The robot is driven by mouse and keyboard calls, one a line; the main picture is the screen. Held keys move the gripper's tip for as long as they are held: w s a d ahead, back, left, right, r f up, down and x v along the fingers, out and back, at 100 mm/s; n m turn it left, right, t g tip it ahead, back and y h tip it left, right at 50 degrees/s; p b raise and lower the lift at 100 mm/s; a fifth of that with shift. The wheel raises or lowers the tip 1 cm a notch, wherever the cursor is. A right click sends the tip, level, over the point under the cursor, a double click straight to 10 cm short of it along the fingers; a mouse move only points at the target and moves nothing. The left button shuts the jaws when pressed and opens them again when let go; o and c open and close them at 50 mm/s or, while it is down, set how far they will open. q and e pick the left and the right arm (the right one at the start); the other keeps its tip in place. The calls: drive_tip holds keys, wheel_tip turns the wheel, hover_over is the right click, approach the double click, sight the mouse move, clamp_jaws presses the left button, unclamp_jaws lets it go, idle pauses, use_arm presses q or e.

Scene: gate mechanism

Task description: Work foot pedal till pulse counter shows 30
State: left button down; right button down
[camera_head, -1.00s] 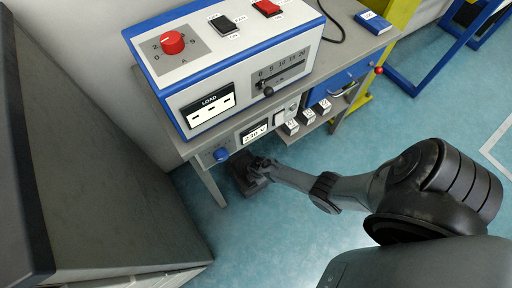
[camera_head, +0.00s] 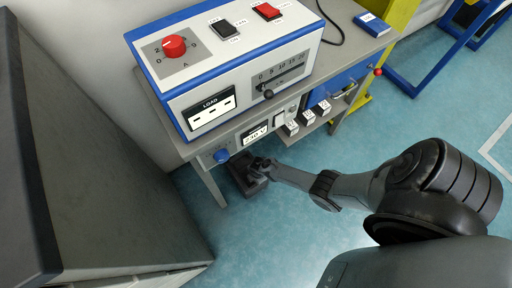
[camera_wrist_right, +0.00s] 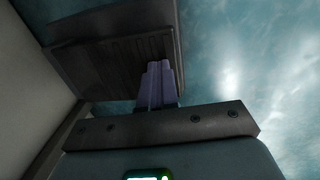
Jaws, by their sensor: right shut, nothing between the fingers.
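The foot pedal (camera_head: 250,186) is a dark box on the floor below the bench's front edge. In the right wrist view its ribbed dark plate (camera_wrist_right: 100,67) fills the upper left. My right gripper (camera_head: 262,166) reaches down to the pedal from the right. Its fingers (camera_wrist_right: 160,68) are shut with nothing between them, and the tips overlap the ribbed plate; whether they press on it I cannot tell. The LOAD display (camera_head: 212,112) on the console shows only dashes. I cannot make out a pulse counter reading. My left gripper is not in view.
The bench carries a white and blue console with a red knob (camera_head: 174,46) and a slider (camera_head: 268,94). A 230 V display (camera_head: 255,133) and a blue button (camera_head: 221,155) sit below. A dark cabinet (camera_head: 90,160) stands left. Floor right of the pedal is clear.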

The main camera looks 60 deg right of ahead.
drive_tip(key=shift+f, duration=0.1)
drive_tip(key=shift+f+b, duration=0.2)
drive_tip(key=shift+b, duration=0.2)
drive_tip(key=shift+f+b, duration=0.95)
drive_tip(key=shift+f, duration=0.05)
drive_tip(key=shift+r, duration=0.15)
drive_tip(key=shift+r+p, duration=0.15)
drive_tip(key=shift+p, duration=0.15)
drive_tip(key=shift+s+r+p, duration=0.1)
drive_tip(key=shift+r+p, duration=0.5)
drive_tip(key=shift+p, duration=0.05)
wheel_tip(320, 180, up, 12)
drive_tip(key=s+p, duration=0.2)
drive_tip(key=p, duration=0.9)
drive_tip(key=shift+a+r, duration=0.2)
drive_tip(key=shift+a, duration=0.25)
